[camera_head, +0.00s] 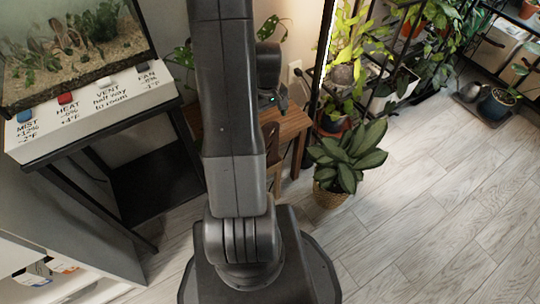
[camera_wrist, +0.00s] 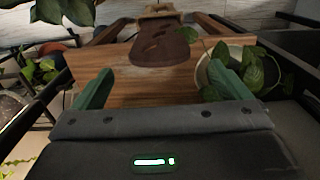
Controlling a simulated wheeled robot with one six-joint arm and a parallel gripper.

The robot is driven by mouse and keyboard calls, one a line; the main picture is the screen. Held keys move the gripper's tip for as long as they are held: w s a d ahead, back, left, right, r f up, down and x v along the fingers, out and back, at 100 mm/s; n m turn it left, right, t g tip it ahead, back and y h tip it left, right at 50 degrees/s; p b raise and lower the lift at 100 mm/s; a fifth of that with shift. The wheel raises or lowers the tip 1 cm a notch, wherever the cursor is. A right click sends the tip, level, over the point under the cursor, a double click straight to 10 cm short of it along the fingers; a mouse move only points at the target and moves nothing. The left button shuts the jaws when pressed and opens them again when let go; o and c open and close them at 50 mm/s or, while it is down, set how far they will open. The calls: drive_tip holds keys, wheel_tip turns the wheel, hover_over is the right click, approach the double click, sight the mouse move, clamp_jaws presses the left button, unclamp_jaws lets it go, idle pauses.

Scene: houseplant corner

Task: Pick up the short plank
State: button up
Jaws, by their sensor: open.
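In the wrist view a dark brown, flat piece with a rounded near end (camera_wrist: 165,46) lies on a wooden table top (camera_wrist: 140,88). It may be the short plank; I cannot tell for sure. A dark brown piece (camera_head: 272,145) also shows at the table in the head view, partly hidden behind my arm. My gripper (camera_wrist: 163,60) is open, its two green fingers apart, with the brown piece seen between and beyond them. Nothing is held. In the head view my arm hides most of the table top.
A pale pot (camera_wrist: 203,72) with a trailing plant stands beside the right finger. In the head view a leafy plant in a basket (camera_head: 330,197) stands on the floor right of the table, and a terrarium stand (camera_head: 100,125) is at left. The right floor is clear.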

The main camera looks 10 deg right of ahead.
sight(269, 130)
drive_tip(key=shift+s+d+f+b, duration=0.15)
drive_tip(key=shift+f+b, duration=0.35)
drive_tip(key=shift+f, duration=1.05)
drive_tip(key=shift+s+f+b, duration=0.15)
drive_tip(key=shift+f+b, duration=0.3)
drive_tip(key=shift+f, duration=1.05)
drive_tip(key=shift+c, duration=0.5)
drive_tip(key=c, duration=1.3)
drive_tip(key=shift+r, duration=0.1)
